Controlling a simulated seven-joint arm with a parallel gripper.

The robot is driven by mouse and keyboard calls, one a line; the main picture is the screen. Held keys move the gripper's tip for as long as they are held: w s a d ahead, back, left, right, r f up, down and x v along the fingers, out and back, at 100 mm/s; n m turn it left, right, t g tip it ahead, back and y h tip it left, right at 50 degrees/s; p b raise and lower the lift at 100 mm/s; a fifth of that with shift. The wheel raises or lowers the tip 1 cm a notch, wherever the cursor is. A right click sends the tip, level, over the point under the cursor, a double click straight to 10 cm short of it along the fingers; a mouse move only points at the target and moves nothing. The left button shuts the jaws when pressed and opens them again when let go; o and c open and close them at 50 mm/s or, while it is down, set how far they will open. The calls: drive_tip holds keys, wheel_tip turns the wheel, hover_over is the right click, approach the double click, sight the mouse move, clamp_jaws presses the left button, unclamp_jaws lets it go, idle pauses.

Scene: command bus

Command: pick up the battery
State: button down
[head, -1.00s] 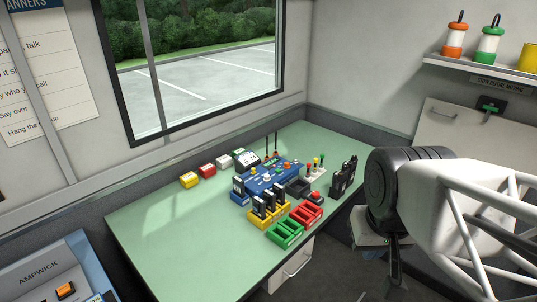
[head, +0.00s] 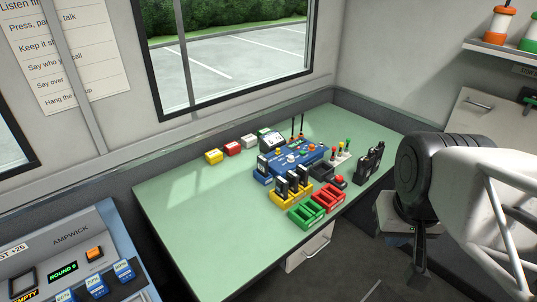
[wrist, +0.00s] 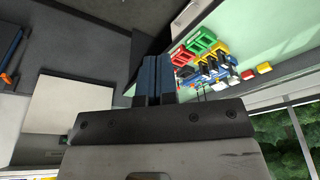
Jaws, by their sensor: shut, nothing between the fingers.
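Several blue blocks marked with labels, which look like batteries (head: 95,284), sit in the grey-blue AMPWICK charger (head: 75,238) at the lower left of the head view. Several upright black blocks (head: 292,180), perhaps batteries too, stand in a yellow rack (head: 290,200) on the green table. I cannot tell which one is the task's battery. In the wrist view my gripper (wrist: 155,62) is shut, its two dark blue fingers together with nothing between them. It is well apart from the table and the charger.
The green table (head: 200,235) also bears a blue console (head: 295,158), empty-looking green (head: 306,211) and red (head: 329,196) trays, a black radio-like unit (head: 369,165) and small coloured boxes at the back. The table's left part is clear. A shelf (head: 500,50) hangs at right.

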drive_tip(key=c, duration=0.8)
unclamp_jaws()
drive_tip(key=shift+w, duration=0.1)
